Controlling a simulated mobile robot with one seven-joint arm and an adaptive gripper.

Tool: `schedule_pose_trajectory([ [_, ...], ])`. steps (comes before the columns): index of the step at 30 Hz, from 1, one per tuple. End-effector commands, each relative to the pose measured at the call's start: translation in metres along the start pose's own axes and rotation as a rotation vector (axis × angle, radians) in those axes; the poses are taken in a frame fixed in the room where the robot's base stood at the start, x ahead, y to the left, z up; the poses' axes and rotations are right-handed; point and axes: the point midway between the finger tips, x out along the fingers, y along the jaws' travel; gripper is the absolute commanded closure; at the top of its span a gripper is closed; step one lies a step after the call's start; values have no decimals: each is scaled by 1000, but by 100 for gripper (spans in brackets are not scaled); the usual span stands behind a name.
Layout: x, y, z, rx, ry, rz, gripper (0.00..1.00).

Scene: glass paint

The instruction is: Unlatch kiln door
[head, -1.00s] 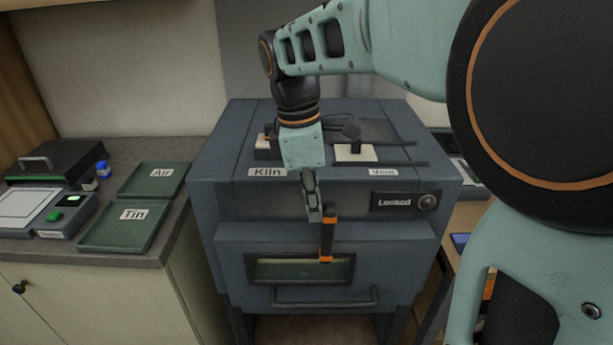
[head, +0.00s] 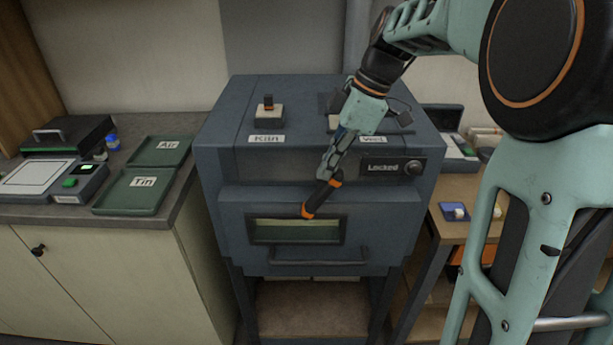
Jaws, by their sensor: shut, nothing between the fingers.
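The kiln (head: 225,160) is a dark blue-grey box. Its front door (head: 275,262) has a window (head: 297,231) and a bar handle (head: 320,262). A black latch lever with orange ends (head: 322,198) is on the front above the window, tilted, with its lower end to the left. My gripper (head: 325,174) is shut, with its fingertips at the lever's upper end; whether they touch it I cannot tell. A panel (head: 393,167) at upper right reads "Locked". The door looks closed.
Green trays marked Air (head: 168,150) and Tin (head: 135,190) lie on the left counter. A shelf (head: 485,195) is at right.

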Motion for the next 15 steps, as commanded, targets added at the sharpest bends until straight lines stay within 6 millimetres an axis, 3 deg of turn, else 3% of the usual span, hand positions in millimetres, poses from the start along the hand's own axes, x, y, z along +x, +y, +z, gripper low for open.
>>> schedule_pose_trajectory([
  [1,5,1,9,9,46,3,100],
  [15,8,0,40,0,465,2,100],
])
